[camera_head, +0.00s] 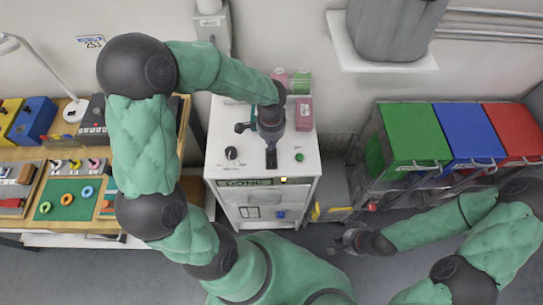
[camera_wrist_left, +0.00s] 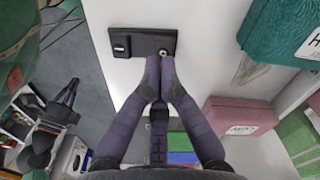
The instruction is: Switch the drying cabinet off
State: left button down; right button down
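The white drying cabinet (camera_head: 222,170) stands in the middle of the head view, with a black knob (camera_head: 232,153) at left and a green button (camera_head: 299,157) at right on its top. A black switch plate (camera_head: 271,160) lies between them. In the left wrist view this plate (camera_wrist_left: 141,42) carries a rocker switch (camera_wrist_left: 122,46) and a small round silver part (camera_wrist_left: 163,53). My left gripper (camera_wrist_left: 160,70) has its fingertips together just by the silver part; contact is unclear. My right gripper (camera_head: 343,242) hangs at lower right, away from the cabinet; its fingers are too small to judge.
Pink and green boxes (camera_head: 303,114) stand at the cabinet's back right. A workbench (camera_head: 30,155) with coloured rings is at left. Green, blue and red lidded bins (camera_head: 415,135) stand at right. Grey floor shows in front.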

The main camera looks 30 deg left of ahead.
pick_arm(q)
jog(key=shift+f+b, duration=0.95)
jog(key=shift+f, duration=0.3)
dwell(0.8)
jog(key=shift+r+p, duration=2.85)
jog(key=shift+r, duration=0.75)
jog(key=shift+s+f, duration=0.1)
jog(key=shift+f, duration=0.05)
